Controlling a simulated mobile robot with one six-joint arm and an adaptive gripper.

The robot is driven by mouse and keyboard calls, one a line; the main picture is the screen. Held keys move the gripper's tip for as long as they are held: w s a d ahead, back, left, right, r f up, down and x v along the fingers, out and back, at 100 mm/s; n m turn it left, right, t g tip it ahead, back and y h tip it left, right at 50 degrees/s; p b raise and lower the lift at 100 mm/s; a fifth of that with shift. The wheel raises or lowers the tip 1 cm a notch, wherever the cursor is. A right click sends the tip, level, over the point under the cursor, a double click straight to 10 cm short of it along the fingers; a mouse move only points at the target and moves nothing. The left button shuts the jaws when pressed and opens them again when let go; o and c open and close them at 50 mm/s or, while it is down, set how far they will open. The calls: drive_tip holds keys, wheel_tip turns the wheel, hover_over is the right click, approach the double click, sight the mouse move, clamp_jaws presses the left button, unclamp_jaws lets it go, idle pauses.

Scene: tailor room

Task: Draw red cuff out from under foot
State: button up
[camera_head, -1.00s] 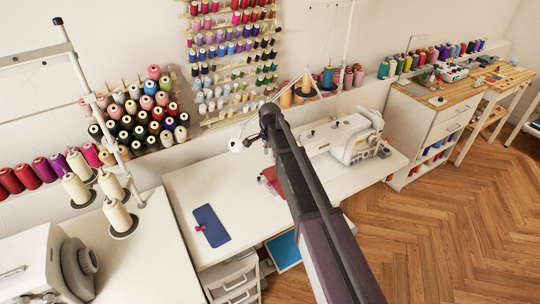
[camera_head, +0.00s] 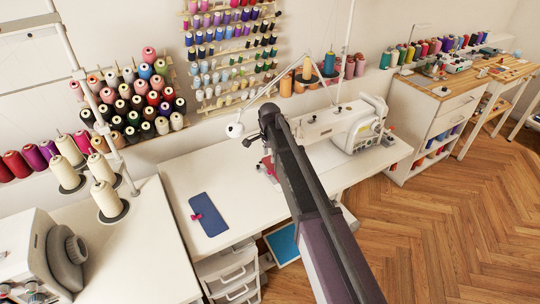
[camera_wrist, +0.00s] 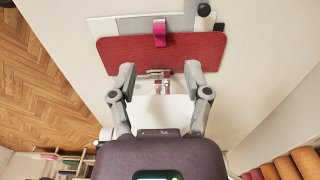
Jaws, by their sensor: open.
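The red cuff (camera_wrist: 112,52) lies flat across the top of the wrist view, with a pink tab (camera_wrist: 160,33) at its far edge. Its near edge meets the metal presser foot (camera_wrist: 160,74) of the sewing machine; the exact contact is too small to tell. My gripper (camera_wrist: 160,67) is open and empty, one fingertip on each side of the foot, overlapping the cuff's near edge in the picture. I cannot tell whether the fingertips touch the cuff.
The white sewing machine (camera_head: 345,125) stands on the white table (camera_head: 170,185). A blue cuff (camera_head: 208,214) with a pink tab lies left on bare table. Cream thread cones (camera_head: 104,196) stand on the left table. A lamp (camera_head: 235,130) hangs near my arm.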

sight(269, 170)
drive_tip(key=shift+f+b, duration=3.65)
drive_tip(key=shift+f, duration=0.25)
clamp_jaws()
